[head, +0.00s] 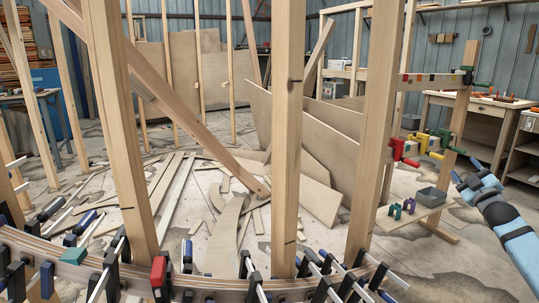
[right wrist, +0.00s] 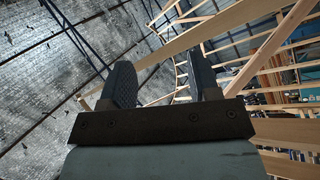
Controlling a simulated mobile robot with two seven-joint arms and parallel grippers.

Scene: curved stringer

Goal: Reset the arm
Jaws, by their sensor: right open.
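My right arm comes in from the right edge of the head view, and its gripper (head: 466,183) is at the far end, to the right of the wooden posts. In the right wrist view the two dark fingers of the right gripper (right wrist: 165,85) stand apart with nothing between them. Behind them are the ceiling and wooden framing (right wrist: 250,50). The right gripper is apart from the clamps and posts in the head view. My left gripper is in neither view.
A curved wooden stringer (head: 215,285) with several clamps runs along the front. Upright posts (head: 287,130) stand along it. A rack (head: 435,125) holds coloured clamps near my right gripper, above a grey bin (head: 431,197). Offcuts litter the floor. A workbench (head: 480,115) stands back right.

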